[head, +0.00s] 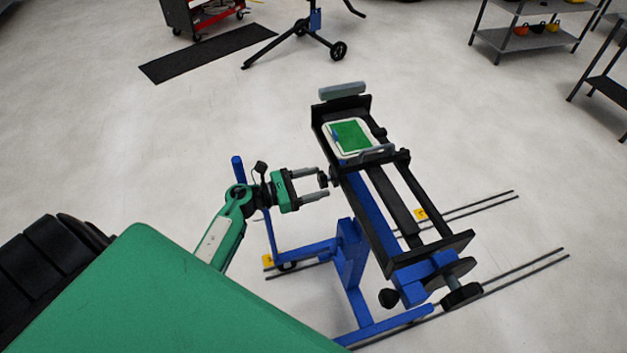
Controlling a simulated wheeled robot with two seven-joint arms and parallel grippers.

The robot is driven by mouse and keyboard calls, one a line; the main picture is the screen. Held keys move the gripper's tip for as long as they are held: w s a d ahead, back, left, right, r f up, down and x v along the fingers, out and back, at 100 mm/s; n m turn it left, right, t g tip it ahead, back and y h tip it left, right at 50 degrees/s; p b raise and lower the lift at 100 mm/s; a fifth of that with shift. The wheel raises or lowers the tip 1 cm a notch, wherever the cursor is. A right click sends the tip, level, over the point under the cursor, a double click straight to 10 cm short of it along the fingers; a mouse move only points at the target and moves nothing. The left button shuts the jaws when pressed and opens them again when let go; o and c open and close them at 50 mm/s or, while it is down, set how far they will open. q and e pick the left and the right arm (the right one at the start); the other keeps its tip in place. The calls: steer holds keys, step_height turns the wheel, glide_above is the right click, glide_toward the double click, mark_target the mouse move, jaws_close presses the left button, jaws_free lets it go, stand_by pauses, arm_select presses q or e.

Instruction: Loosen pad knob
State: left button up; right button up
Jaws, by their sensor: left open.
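A small black knob (323,179) sticks out from the left side of the black frame, below the white-and-green pad (352,136). My left gripper (320,183) reaches in from the left with its two grey fingers apart. The knob shows between the fingertips, one finger above it and one below it in the picture. I cannot tell whether either finger touches it. The pad lies in the upper end of the black frame (413,196). My right gripper is out of view.
The frame stands on a blue stand (349,255) with low legs. Dark knobs (389,298) sit at its near end. Thin dark rails (480,209) lie on the floor to the right. A black mat (207,54), another stand (315,40) and shelves (527,38) are far back.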

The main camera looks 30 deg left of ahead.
arm_select(q)
steer(key=c, duration=1)
